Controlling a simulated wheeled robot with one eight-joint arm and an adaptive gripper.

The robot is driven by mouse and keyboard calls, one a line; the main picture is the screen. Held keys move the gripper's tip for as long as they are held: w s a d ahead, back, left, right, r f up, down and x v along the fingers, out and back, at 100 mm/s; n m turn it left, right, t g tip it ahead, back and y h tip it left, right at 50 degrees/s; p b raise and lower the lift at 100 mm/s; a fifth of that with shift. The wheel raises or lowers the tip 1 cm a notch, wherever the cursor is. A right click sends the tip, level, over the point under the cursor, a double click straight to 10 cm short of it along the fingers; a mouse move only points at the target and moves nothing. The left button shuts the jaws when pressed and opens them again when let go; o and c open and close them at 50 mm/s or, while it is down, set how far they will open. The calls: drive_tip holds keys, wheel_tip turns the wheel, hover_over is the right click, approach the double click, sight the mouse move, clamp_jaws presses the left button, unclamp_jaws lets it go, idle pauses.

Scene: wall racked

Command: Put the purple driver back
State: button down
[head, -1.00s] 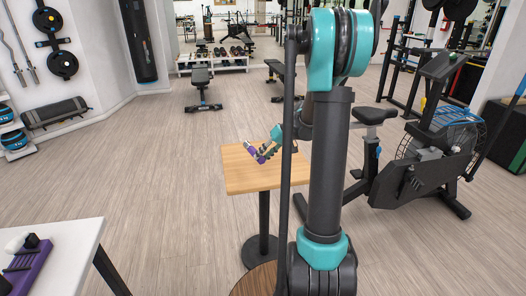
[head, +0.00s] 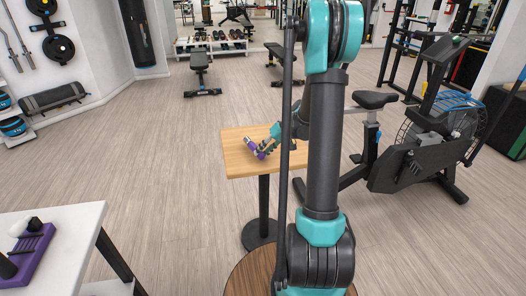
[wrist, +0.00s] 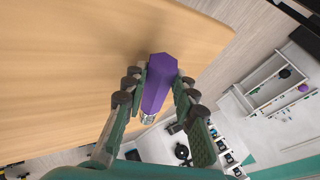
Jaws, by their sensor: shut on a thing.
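The purple driver (wrist: 158,86) is between the two fingers of my gripper (wrist: 161,74) in the wrist view. Its faceted purple handle points up in that picture, and a shiny metal part shows at its lower end. In the head view my gripper (head: 268,146) is at the small wooden table (head: 238,166), with the purple driver (head: 256,151) in it. I cannot tell whether the driver touches the tabletop. A purple rack (head: 40,244) with slots and a black-and-white item on it sits on the white table (head: 82,222) at the lower left, partly cut off.
An exercise bike (head: 415,160) stands to the right of the wooden table. The floor between the white and wooden tables is clear. My arm hides part of the wooden table.

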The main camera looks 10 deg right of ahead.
drive_tip(key=shift+f, duration=0.55)
drive_tip(key=c, duration=1.1)
unclamp_jaws()
drive_tip(key=shift+c, duration=0.2)
drive_tip(key=v, duration=1.2)
drive_tip(key=s+a+f+h, duration=0.2)
drive_tip(key=s, duration=0.6)
drive_tip(key=s+a+f+m+h, duration=0.1)
drive_tip(key=s+a+f+h, duration=0.1)
drive_tip(key=s, duration=0.6)
drive_tip(key=s+a+f+m+t+h, duration=0.1)
drive_tip(key=s+a+f+h, duration=0.1)
drive_tip(key=s, duration=0.7)
drive_tip(key=shift+a+f+h, duration=0.2)
drive_tip(key=shift+a+h, duration=0.1)
drive_tip(key=shift+a, duration=0.55)
